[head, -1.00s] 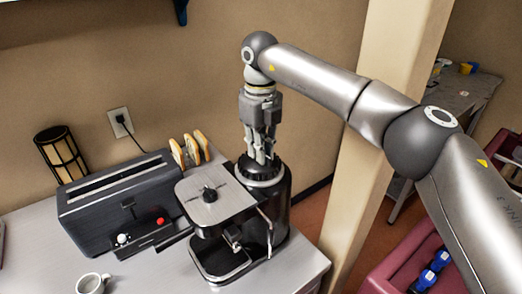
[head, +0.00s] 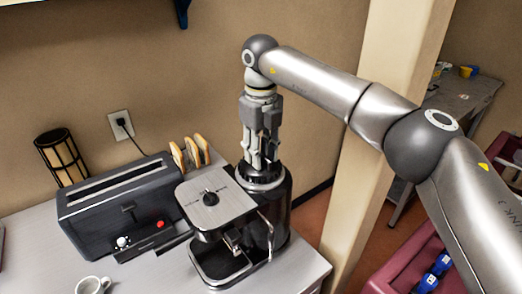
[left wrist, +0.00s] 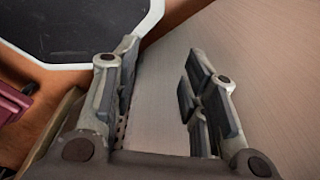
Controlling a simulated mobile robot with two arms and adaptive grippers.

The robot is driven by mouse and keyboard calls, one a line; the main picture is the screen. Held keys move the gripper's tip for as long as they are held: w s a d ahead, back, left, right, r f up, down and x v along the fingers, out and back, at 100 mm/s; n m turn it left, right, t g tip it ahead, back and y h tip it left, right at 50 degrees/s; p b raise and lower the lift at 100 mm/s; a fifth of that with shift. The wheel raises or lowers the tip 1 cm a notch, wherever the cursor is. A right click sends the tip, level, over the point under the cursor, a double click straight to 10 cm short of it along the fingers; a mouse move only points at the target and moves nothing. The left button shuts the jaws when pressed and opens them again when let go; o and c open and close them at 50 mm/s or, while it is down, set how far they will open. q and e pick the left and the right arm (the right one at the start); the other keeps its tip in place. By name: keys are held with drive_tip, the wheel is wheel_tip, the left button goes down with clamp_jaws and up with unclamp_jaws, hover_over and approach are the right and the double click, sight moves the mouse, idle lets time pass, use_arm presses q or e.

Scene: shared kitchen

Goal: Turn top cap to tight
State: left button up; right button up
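The black and steel coffee machine (head: 215,210) stands on the counter. The dark ribbed top cap (head: 262,180) sits on the round column at its right rear. My right gripper (head: 262,166) points straight down onto the cap, its fingertips low against the cap's top. The fingers hide part of the cap, and I cannot tell whether they clamp it. My left gripper (left wrist: 165,90) is open and empty in the left wrist view, over a plain pale surface; it is outside the head view.
A black toaster (head: 115,205) stands left of the machine, with bread slices (head: 188,152) behind. A white cup (head: 92,285) is at the counter's front. A beige pillar (head: 365,130) is right of the machine.

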wheel_tip(320, 180, up, 12)
idle(0.6)
